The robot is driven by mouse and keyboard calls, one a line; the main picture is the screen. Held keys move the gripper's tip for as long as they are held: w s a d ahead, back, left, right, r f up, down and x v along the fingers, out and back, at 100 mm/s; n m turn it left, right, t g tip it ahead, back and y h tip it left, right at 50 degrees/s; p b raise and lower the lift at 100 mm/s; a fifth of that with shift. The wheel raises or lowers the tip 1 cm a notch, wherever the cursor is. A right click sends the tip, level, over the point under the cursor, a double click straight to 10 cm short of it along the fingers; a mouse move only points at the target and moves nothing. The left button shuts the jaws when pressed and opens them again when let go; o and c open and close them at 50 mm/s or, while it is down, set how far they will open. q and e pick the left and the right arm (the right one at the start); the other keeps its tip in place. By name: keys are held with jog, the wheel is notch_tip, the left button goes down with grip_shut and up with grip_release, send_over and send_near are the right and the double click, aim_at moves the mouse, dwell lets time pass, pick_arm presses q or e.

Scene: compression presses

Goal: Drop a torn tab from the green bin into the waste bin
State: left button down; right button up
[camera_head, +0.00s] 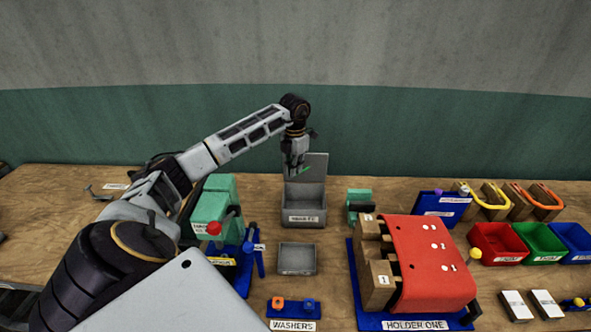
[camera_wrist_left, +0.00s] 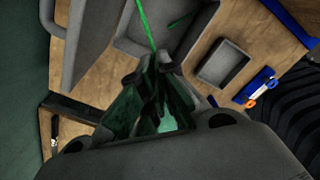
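My left gripper (camera_head: 297,168) hangs over the grey bin with a raised back panel (camera_head: 304,212). The gripper also shows in the left wrist view (camera_wrist_left: 160,68), its fingertips close together on a thin green torn tab (camera_wrist_left: 145,25). The tab also shows as a small green sliver by the fingertips in the head view (camera_head: 305,169). In the wrist view, another green strip (camera_wrist_left: 178,20) lies inside the grey bin (camera_wrist_left: 192,36). The bin's label is too blurred to read surely. The green bin (camera_head: 540,243) stands at right between red and blue bins. My right gripper is not in view.
A small grey tray (camera_head: 297,258) and a blue washers holder (camera_head: 293,307) stand in front of the grey bin. A green press (camera_head: 217,200) is to its left. A red-covered holder (camera_head: 430,262) is at right.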

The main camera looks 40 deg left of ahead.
pick_arm(q)
jog(key=shift+d+r, duration=0.1)
dwell(0.3)
notch_tip(320, 180, down, 6)
dwell(0.8)
jog(key=c, duration=1.6)
grip_release()
jog(key=shift+o, duration=0.2)
jog(key=shift+r, duration=0.1)
jog(key=shift+r, duration=5.9)
